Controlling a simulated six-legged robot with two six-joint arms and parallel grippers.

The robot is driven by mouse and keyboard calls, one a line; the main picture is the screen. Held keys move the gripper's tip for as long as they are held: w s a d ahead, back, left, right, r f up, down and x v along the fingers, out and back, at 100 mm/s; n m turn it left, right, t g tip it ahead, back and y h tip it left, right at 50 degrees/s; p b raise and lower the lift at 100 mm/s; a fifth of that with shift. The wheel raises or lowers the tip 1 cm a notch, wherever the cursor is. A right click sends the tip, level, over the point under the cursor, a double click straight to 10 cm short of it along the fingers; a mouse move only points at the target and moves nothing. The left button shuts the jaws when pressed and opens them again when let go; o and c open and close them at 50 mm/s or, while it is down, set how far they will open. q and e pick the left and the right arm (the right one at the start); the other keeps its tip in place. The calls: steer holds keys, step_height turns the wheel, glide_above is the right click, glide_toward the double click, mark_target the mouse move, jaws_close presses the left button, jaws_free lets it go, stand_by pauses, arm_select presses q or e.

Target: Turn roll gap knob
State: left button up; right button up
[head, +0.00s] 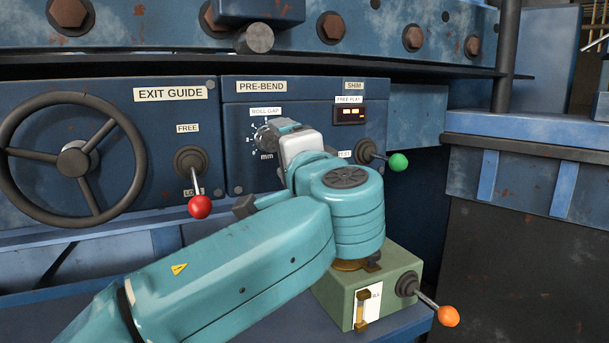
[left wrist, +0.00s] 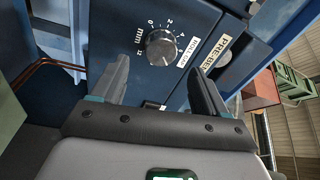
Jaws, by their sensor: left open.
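The roll gap knob (left wrist: 161,47) is a round ridged dial on the dark blue panel, with a numbered mm scale beside it and a ROLL GAP label (left wrist: 187,52). In the left wrist view it sits ahead of and between the two fingers of my left gripper (left wrist: 160,85), which is open and apart from the knob. In the head view the knob (head: 264,140) is partly hidden by my teal left arm and gripper (head: 285,127). Whether the fingers overlap the knob there is hard to tell. My right gripper is not in view.
A black handwheel (head: 75,158) stands at left. A red-knobbed lever (head: 199,206) and a green-knobbed lever (head: 398,162) flank the arm. A green box (head: 408,262) with an orange-knobbed lever (head: 447,316) sits below right. A blue ledge with bolts overhangs the panel.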

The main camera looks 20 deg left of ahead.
arm_select(q)
steer(key=r+v, duration=0.1)
steer(key=v, duration=1)
steer(key=shift+f+b, duration=0.45)
steer(key=shift+f, duration=0.05)
